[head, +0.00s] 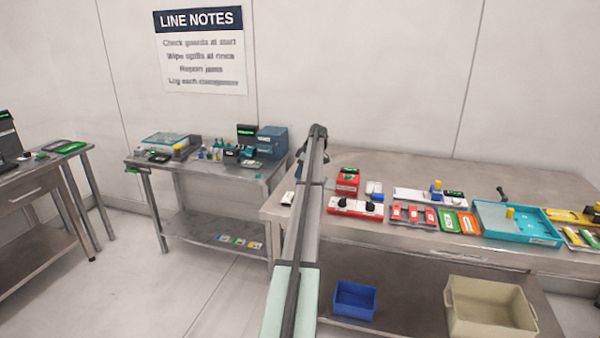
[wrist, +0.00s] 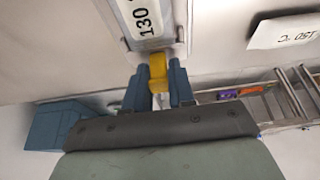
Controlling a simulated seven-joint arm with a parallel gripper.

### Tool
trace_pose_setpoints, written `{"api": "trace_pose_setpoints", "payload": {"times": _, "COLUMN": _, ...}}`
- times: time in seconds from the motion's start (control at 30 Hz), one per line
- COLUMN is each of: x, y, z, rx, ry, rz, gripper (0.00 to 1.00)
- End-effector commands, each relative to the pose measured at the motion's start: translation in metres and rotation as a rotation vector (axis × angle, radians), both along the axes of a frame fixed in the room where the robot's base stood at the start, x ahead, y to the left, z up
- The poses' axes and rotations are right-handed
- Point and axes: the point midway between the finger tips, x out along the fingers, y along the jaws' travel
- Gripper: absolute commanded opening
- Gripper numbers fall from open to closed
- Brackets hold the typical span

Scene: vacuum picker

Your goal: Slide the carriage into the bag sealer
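In the wrist view, my gripper (wrist: 159,70) has its two blue fingers on either side of a small yellow knob (wrist: 158,72), which appears pinched between the tips. The knob sits at the lower end of a pale metal strip (wrist: 155,42) with a white label reading 130. I cannot tell whether this strip is the carriage or part of the bag sealer. In the head view, my arm reaches to the left end of the right-hand bench, and my gripper there is mostly hidden behind it. No clearly identifiable bag sealer shows.
A 150 °C label (wrist: 285,33) is close on the right in the wrist view. The right bench (head: 400,165) holds a red unit (head: 347,182), a turquoise tray (head: 540,232) and several coloured blocks. A blue bin (head: 354,300) and beige bin (head: 490,325) sit below. Its back strip is clear.

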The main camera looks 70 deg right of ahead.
Motion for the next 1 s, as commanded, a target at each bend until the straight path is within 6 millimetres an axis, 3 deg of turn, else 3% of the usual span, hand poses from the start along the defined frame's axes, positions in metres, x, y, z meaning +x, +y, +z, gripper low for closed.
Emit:
{"api": "trace_pose_setpoints", "payload": {"times": 0.2, "x": 0.0, "y": 0.0, "z": 0.0, "rx": 0.0, "ry": 0.0, "rz": 0.0, "gripper": 0.0}}
{"api": "trace_pose_setpoints", "payload": {"times": 0.67, "x": -0.005, "y": 0.0, "z": 0.0, "rx": 0.0, "ry": 0.0, "rz": -0.001, "gripper": 0.0}}
{"api": "trace_pose_setpoints", "payload": {"times": 0.77, "x": -0.018, "y": 0.0, "z": 0.0, "rx": 0.001, "ry": 0.0, "rz": -0.002, "gripper": 0.0}}
{"api": "trace_pose_setpoints", "payload": {"times": 1.0, "x": -0.07, "y": 0.0, "z": 0.0, "rx": 0.001, "ry": 0.0, "rz": -0.003, "gripper": 0.0}}
